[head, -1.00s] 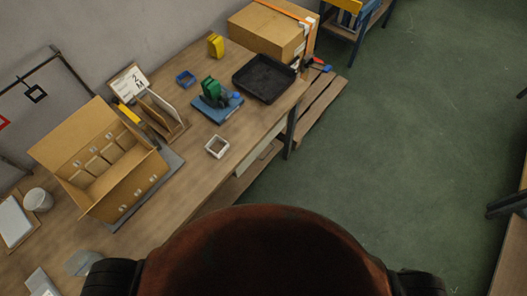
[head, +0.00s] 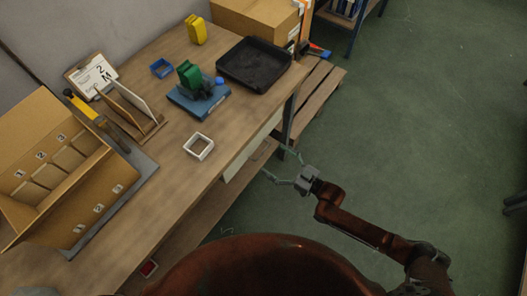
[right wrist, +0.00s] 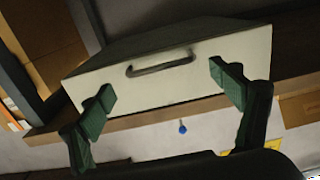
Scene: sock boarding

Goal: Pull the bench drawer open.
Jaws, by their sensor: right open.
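The bench drawer has a plain white front (head: 252,146) under the bench's front edge, and it looks closed in the head view. In the right wrist view the drawer front (right wrist: 190,82) fills the middle, with a grey bar handle (right wrist: 160,65) across it. My right gripper (head: 272,160) is in front of the drawer with its fingers pointing at it. Its green fingers also show in the right wrist view (right wrist: 162,83), spread wide on either side of the handle and empty. The handle is too small to make out in the head view. My left gripper is not in view.
The wooden bench top (head: 160,190) carries a compartmented cardboard box (head: 60,165), a white square frame (head: 198,146), a blue stand with a green piece (head: 198,95) and a black tray (head: 254,64). A pallet (head: 318,95) lies past the bench.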

